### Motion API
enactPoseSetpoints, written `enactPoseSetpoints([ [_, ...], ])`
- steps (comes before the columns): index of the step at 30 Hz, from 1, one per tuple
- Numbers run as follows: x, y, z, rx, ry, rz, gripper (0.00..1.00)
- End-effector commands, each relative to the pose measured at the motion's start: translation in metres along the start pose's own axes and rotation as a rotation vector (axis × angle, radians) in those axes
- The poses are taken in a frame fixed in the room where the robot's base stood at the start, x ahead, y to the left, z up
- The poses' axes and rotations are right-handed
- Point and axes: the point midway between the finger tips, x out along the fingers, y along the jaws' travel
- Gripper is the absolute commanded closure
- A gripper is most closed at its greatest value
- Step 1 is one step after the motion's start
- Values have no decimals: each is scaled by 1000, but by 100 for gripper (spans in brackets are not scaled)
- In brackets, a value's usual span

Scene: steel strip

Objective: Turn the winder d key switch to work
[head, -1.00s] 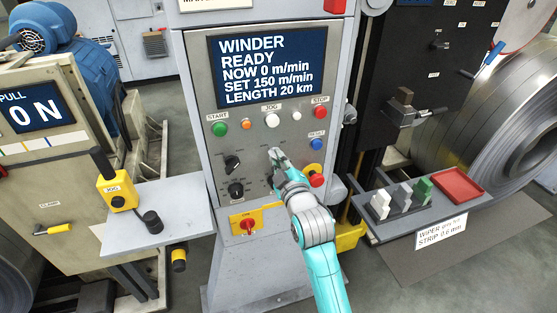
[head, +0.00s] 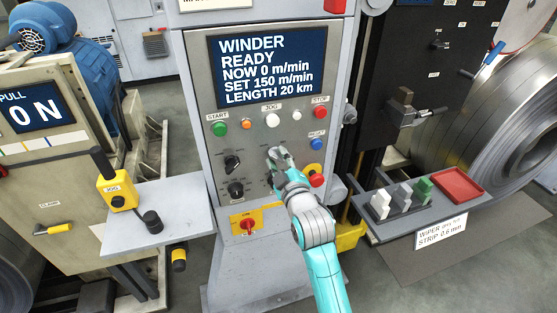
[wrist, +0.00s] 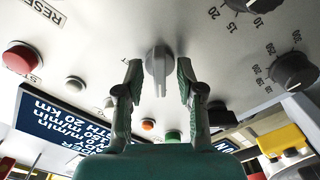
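The winder panel (head: 200,122) faces me, and its screen (head: 268,66) reads WINDER READY, NOW 0 m/min. My gripper (head: 277,153) is at the middle of the panel, below the white JOG button, and hides the switch there. In the wrist view, which shows the panel upside down, a grey key-like switch (wrist: 159,72) sits between the fingers of my gripper (wrist: 159,64). The fingers are open, one on each side, with a visible gap to the switch. Its position label is not readable.
Two black dials (head: 233,163) are left of my gripper. A red mushroom button (head: 317,180) is close on the right. A red rotary switch on a yellow plate (head: 247,224) is below. Side shelves (head: 160,205) stand out on both sides.

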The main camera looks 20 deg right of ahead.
Motion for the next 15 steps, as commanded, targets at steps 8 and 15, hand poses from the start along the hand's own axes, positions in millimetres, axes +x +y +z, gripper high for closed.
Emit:
enactPoseSetpoints([
  [8, -38, -1, 1, 0, -2, -2, 62],
  [15, -84, -1, 1, 0, -1, -1, 62],
])
